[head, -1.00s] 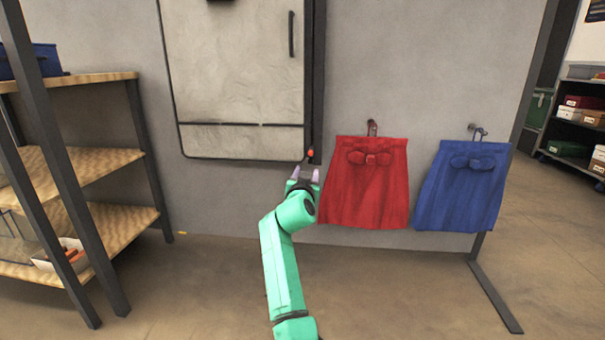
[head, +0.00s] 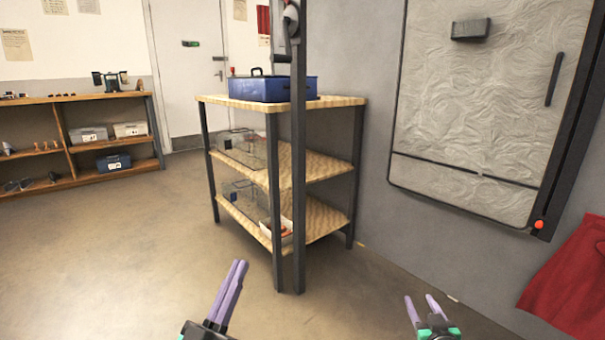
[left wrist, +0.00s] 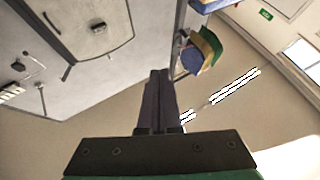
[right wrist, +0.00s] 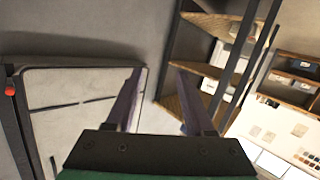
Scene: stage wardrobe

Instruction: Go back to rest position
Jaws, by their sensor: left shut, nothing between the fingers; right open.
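My left gripper (head: 231,290) is low in the head view, left of centre. Its purple fingers are together with nothing between them, and they also show shut in the left wrist view (left wrist: 160,78). My right gripper (head: 423,300) is at the bottom of the head view, right of centre. Its fingers are apart and empty, as the right wrist view (right wrist: 155,72) also shows. Both grippers are in front of the floor in the head view, apart from the furniture.
A three-tier shelf unit (head: 325,162) with a blue toolbox (head: 272,88) on top stands ahead. A pale wall panel (head: 480,100) and red skirt (head: 572,285) are on the right. A low wooden shelf (head: 75,98) stands far left. Open floor (head: 130,250) lies left.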

